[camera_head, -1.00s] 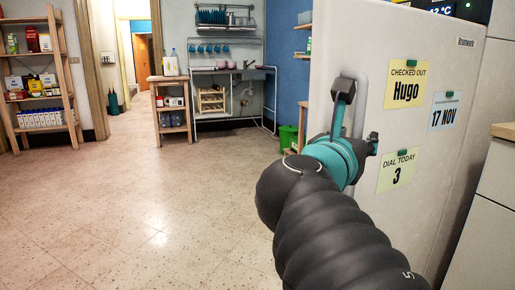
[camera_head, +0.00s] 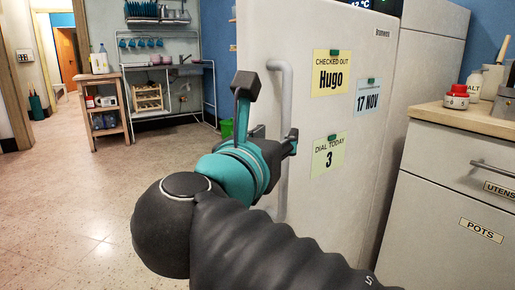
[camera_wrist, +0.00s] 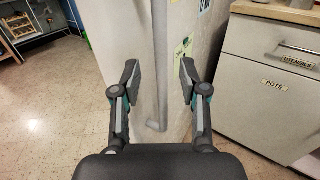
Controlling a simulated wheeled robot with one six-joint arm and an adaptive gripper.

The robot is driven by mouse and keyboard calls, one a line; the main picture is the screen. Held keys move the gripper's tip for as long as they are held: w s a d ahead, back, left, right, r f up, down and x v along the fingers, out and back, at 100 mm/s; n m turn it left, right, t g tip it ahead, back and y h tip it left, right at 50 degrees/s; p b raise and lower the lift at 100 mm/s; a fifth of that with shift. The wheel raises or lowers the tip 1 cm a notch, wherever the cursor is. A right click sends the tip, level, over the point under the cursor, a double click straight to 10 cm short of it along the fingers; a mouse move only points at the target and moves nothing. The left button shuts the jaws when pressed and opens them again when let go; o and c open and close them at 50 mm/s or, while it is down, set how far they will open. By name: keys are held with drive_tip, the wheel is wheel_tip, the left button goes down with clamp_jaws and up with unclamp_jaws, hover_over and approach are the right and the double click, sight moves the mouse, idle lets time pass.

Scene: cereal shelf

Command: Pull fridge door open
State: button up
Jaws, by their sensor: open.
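The white fridge door (camera_head: 350,115) stands upright in the middle of the head view and carries several paper notes. Its long pale vertical handle (camera_head: 286,100) is near the door's left edge. My gripper (camera_head: 268,112) is open at the handle, one finger to its left and the other at its right. In the wrist view the handle (camera_wrist: 160,60) runs between the two spread fingers of my gripper (camera_wrist: 158,78), with gaps on both sides. Its lower end (camera_wrist: 156,126) shows between the fingers. No clear contact shows. The door looks closed, but its seam is hard to judge.
A cabinet (camera_head: 450,165) with drawers stands right of the fridge, with a red-lidded jar (camera_head: 456,98) on its worktop. A wooden trolley (camera_head: 100,100) and a sink unit (camera_head: 190,80) are at the back left. The tiled floor (camera_head: 70,200) on the left is clear.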

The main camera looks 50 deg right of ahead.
drive_tip(key=shift+v, duration=2.55)
